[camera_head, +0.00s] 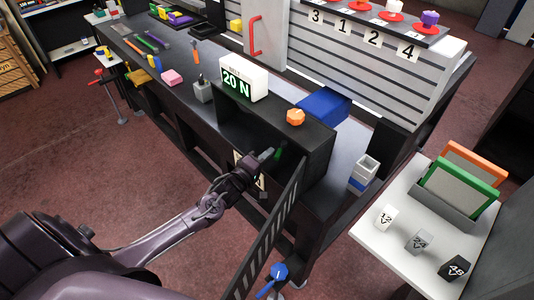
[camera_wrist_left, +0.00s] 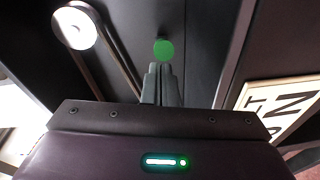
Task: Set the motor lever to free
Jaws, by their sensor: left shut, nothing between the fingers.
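My left gripper (camera_head: 268,155) reaches into the dark open-fronted housing (camera_head: 318,150) under the 20 N display, its fingers shut and empty. In the left wrist view its fingertips (camera_wrist_left: 160,68) point at a round green knob (camera_wrist_left: 163,49), just ahead and slightly above them in the picture. I cannot tell whether they touch it. A green part also shows beside the gripper in the head view (camera_head: 279,152). The knob is probably the end of the motor lever; its shaft and setting are hidden. My right gripper is not in view.
A slatted dark door panel (camera_head: 272,232) stands open just right of my left forearm. In the wrist view, a belt-like loop with a pale round hub (camera_wrist_left: 75,27) lies left, and a lettered sign (camera_wrist_left: 275,110) lies right. An orange knob (camera_head: 295,117) sits on the housing top.

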